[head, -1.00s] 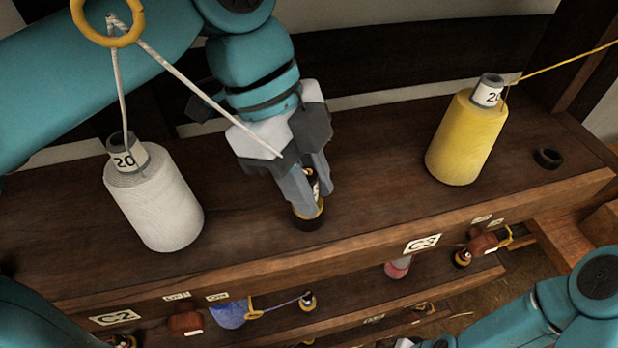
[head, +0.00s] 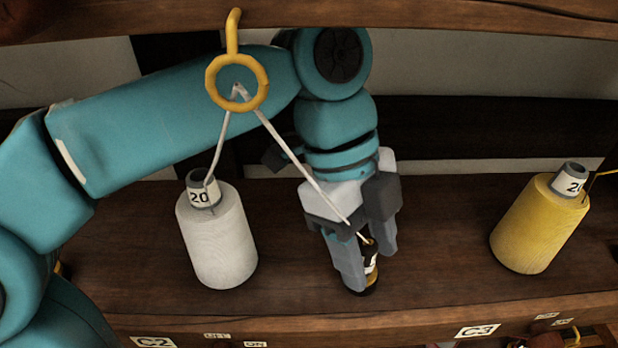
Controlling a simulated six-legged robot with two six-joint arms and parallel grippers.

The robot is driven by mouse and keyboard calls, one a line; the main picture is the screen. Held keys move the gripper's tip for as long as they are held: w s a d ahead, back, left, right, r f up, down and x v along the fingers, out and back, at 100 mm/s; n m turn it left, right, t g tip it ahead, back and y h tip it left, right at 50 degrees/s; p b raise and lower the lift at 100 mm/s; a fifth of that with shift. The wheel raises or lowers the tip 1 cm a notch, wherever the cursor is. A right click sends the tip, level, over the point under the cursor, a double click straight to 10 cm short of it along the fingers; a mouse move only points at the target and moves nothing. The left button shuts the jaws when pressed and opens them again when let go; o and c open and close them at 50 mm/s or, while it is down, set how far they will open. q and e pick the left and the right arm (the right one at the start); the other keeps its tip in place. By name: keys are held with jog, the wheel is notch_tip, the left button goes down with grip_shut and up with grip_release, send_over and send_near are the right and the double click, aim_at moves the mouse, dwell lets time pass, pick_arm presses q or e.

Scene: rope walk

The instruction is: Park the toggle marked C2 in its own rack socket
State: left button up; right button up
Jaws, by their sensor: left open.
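A small dark toggle (head: 371,262) with a pale label and a yellowish band stands roughly upright on the wooden rack, its foot at a dark ring-like socket. I cannot read its label or tell how deep it sits. A white cord runs to its top from the yellow ring. My left gripper (head: 366,268) points down over it, jaws open, with a finger on either side of the toggle, partly hiding it. The C2 plate (head: 153,342) is on the rack's front edge at the lower left. My right gripper is out of view.
A white spool (head: 218,245) marked 20 stands left of the gripper, its cord rising through the hanging yellow ring (head: 237,82). A yellow spool (head: 538,232) stands at the right. A C3 plate (head: 477,331) is on the front edge. The shelf between gripper and yellow spool is clear.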

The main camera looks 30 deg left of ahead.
aim_at(363, 240)
pick_arm(q)
jog(key=v, duration=0.6)
jog(key=shift+w+a+f, duration=0.1)
jog(key=shift+a, duration=0.15)
jog(key=w+a, duration=0.2)
jog(key=a, duration=0.9)
jog(key=shift+f+b, duration=0.15)
jog(key=shift+b, duration=0.3)
